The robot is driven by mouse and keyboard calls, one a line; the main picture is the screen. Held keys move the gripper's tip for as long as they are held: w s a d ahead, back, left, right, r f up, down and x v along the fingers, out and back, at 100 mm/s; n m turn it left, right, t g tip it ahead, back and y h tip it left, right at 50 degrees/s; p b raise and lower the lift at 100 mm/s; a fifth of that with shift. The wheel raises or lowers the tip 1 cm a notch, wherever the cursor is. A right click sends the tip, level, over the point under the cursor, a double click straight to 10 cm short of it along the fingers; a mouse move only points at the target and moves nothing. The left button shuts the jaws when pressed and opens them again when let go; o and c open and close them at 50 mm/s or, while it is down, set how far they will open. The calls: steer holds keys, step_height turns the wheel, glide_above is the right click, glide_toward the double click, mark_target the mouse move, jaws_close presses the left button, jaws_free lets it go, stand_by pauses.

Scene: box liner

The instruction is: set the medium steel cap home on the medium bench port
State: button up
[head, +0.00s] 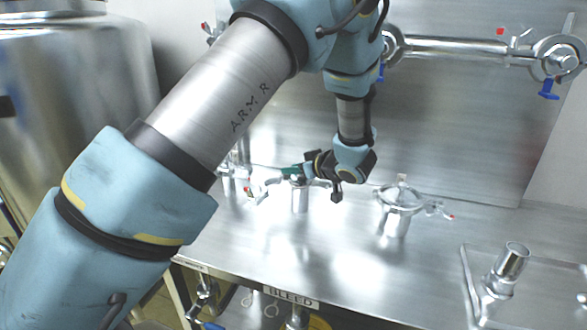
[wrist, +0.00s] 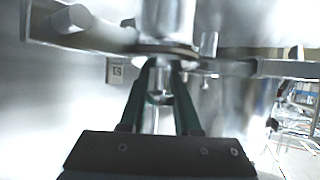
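My gripper (head: 291,172) reaches in from the right at the top of a bench port (head: 300,198) in the middle left of the bench, which I take for the medium one. In the wrist view its two green fingers (wrist: 161,66) close on a small bright steel part, which I take for the medium steel cap (wrist: 160,82). A steel flange and pipe (wrist: 168,18) show just beyond the fingertips. The fingers hide most of the cap, and I cannot tell whether it sits flat on the port. An open-looking clamp (head: 263,187) spreads beside this port.
A second port (head: 396,222) with a clamp around its top stands to the right. A bare open pipe (head: 512,260) stands on a plate at the far right. A rail (head: 450,48) runs along the back wall. A label reading BLEED (head: 291,297) is on the front edge.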

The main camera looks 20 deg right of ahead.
steer(key=o, duration=0.5)
steer(key=shift+o, duration=0.2)
steer(key=shift+s, duration=0.15)
steer(key=b+v, duration=0.3)
steer(key=v, duration=0.8)
steer(key=w+a+r+m+g+h, duration=0.1)
steer(key=w+a+m+g+h, duration=0.35)
steer(key=w+a, duration=0.8)
steer(key=s+a+f+g, duration=0.2)
steer(key=s+a, duration=0.6)
steer(key=a, duration=0.5)
steer(key=s+a+f+g, duration=0.2)
steer(key=s+a+g, duration=0.2)
steer(key=s+a, duration=0.4)
steer(key=a+y, duration=0.1)
steer(key=a, duration=0.4)
steer(key=shift+s+f, duration=0.15)
steer(key=shift+f, duration=0.1)
